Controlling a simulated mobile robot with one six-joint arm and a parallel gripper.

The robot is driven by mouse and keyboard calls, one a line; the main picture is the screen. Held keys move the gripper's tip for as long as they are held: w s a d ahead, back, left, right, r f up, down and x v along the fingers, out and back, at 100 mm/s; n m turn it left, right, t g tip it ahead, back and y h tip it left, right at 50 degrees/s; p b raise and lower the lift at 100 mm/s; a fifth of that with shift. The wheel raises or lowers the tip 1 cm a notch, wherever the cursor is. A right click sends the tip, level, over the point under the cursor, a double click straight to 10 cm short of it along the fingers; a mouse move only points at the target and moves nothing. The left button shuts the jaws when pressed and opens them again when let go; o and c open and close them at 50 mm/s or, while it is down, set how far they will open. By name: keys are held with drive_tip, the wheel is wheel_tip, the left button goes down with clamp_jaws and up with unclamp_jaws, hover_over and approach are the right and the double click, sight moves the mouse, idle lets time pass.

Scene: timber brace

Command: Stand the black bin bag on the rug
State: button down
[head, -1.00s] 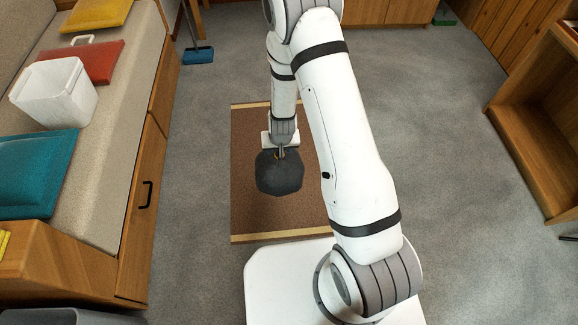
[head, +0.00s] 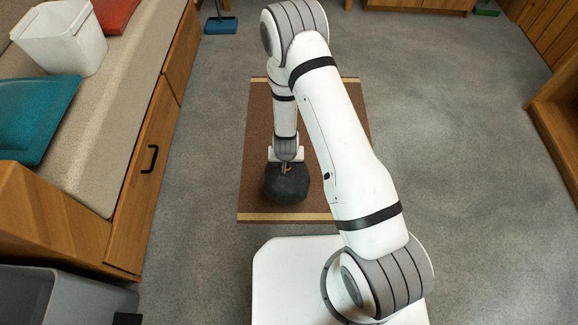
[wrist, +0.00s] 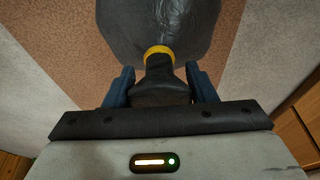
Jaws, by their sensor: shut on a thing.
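The black bin bag (head: 287,187) hangs below my gripper (head: 285,166) in the head view, over the near part of the brown rug (head: 258,150). My gripper is shut on the bag's gathered neck. In the wrist view, the blue fingers (wrist: 160,88) sit on either side of the dark neck, just behind its yellow tie (wrist: 158,50). The round body of the bag (wrist: 160,22) is beyond the tie, with the rug (wrist: 65,40) behind it. The bag looks upright and low, but I cannot tell whether its base touches the rug. My arm hides part of the rug.
A wooden bench (head: 130,190) with a white bin (head: 60,38) and a teal cushion (head: 35,115) runs along the left. A grey container (head: 60,295) stands at near left. A wooden cabinet (head: 555,125) stands at right. Grey floor around the rug is clear.

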sight(287, 169)
drive_tip(key=shift+f+b, duration=0.95)
drive_tip(key=shift+f, duration=1.8)
drive_tip(key=c, duration=0.6)
unclamp_jaws()
